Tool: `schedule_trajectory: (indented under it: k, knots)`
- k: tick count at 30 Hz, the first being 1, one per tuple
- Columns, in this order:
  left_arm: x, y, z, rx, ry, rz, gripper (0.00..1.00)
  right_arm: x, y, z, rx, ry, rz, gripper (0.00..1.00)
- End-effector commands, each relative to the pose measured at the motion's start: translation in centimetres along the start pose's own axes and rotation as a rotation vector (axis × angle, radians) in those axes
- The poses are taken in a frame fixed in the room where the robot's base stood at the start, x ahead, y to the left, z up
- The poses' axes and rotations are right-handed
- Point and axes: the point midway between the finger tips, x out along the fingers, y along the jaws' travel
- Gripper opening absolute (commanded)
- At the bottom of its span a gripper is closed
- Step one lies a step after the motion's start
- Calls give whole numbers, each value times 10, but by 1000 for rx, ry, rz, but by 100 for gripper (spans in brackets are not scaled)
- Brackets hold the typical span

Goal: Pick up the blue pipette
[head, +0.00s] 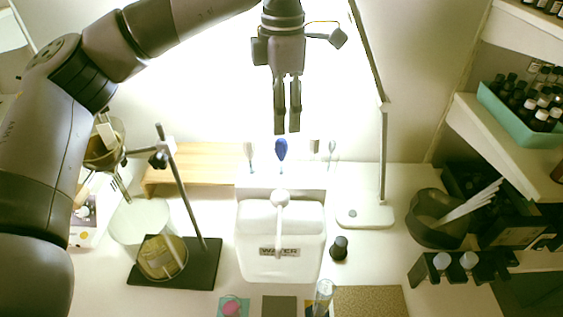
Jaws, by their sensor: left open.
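The blue pipette (281,148) shows as a blue bulb standing upright in a white holder (300,181) at the back middle of the table. Its lower part is hidden in or behind the holder. My left gripper (287,131) points down just above and slightly right of the blue bulb in the picture. Its two fingers are a little apart with nothing between them. I cannot tell how far it is from the bulb in depth. My right gripper does not show.
Pale pipette bulbs (249,150) flank the blue one. A white container (281,245) stands in front. A stand with a rod (181,187) is on the left. A lamp (365,216) and a dark bottle (339,248) are on the right.

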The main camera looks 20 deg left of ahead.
Motion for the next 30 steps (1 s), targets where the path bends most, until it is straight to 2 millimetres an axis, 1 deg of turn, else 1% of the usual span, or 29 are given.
schedule_trajectory:
  k: [1, 5, 8, 10, 15, 18, 21, 26, 30]
  knots:
    - [6, 0, 0, 0, 1, -1, 43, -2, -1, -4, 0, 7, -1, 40]
    - [16, 0, 0, 0, -1, 0, 43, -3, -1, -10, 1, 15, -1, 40]
    - [22, 0, -1, 0, 1, -1, 43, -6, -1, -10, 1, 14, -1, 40]
    - [30, -1, -2, 0, 1, -2, 43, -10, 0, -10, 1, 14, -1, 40]
    - [56, -3, -4, -1, 1, -2, 43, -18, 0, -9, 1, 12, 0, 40]
    - [66, -3, -4, -1, -1, -1, 43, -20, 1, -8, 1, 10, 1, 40]
    - [70, -3, -4, -2, -2, 0, 43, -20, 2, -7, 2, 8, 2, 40]
    - [70, -3, -3, -2, -2, 0, 43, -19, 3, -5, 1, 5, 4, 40]
    - [70, -3, -3, -2, -2, 0, 35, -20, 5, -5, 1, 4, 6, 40]
